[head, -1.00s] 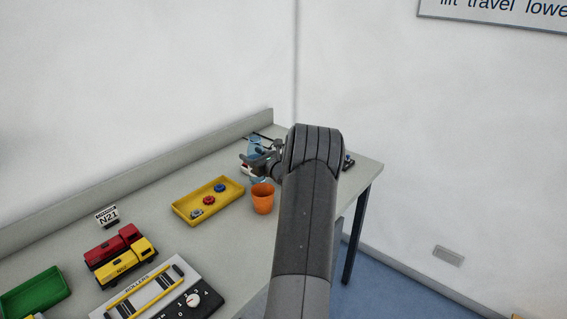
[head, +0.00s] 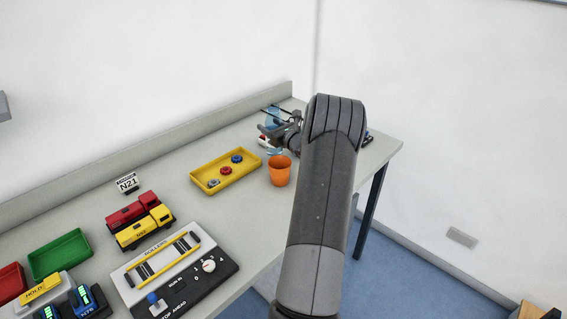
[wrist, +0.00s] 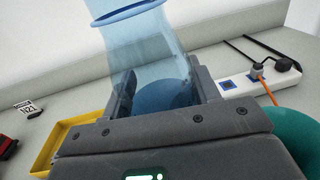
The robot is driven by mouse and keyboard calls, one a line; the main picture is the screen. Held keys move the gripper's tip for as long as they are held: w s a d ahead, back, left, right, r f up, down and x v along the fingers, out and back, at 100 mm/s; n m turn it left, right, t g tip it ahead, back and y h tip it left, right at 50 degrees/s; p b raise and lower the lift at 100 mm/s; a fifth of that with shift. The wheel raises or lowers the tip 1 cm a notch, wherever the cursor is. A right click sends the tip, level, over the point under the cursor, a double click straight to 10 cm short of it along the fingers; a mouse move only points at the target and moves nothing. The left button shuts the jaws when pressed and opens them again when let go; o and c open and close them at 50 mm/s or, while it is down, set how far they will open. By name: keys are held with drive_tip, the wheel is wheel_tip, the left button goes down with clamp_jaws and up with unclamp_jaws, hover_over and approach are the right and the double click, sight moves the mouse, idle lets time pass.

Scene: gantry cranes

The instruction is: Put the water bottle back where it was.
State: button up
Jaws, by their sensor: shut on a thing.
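The water bottle is a translucent blue bottle (head: 272,117) at the far end of the table, partly hidden by my gripper in the head view. My gripper (head: 276,132) is shut on it. In the wrist view the bottle (wrist: 145,50) stands between the two fingers (wrist: 163,88), and its blue rim shows at the top. The bottle looks roughly upright. I cannot tell whether its base touches the table.
A white power strip (wrist: 258,82) with an orange cord lies beside the bottle. A green round thing (wrist: 299,128) is at the wrist view's right. An orange cup (head: 280,172) and yellow tray (head: 201,188) stand nearer. Toy trucks (head: 140,220) and a control panel (head: 185,268) lie closer.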

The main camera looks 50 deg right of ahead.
wheel_tip(320, 180, up, 13)
drive_tip(key=shift+f, duration=0.15)
drive_tip(key=s+a+n+g+y, duration=0.3)
drive_tip(key=s+a+n+y, duration=0.35)
drive_tip(key=s+a, duration=0.65)
drive_tip(key=s+a+n+g+y, duration=0.2)
drive_tip(key=s+a+n+y, duration=0.2)
drive_tip(key=s+a+y, duration=0.9)
drive_tip(key=w+a+f+h, duration=0.1)
drive_tip(key=w+f+h, duration=0.1)
drive_tip(key=f, duration=0.6)
drive_tip(key=w+a+f+h, duration=0.2)
drive_tip(key=w+f, duration=0.3)
drive_tip(key=f, duration=0.3)
drive_tip(key=shift+w, duration=0.15)
drive_tip(key=shift+h, duration=0.25)
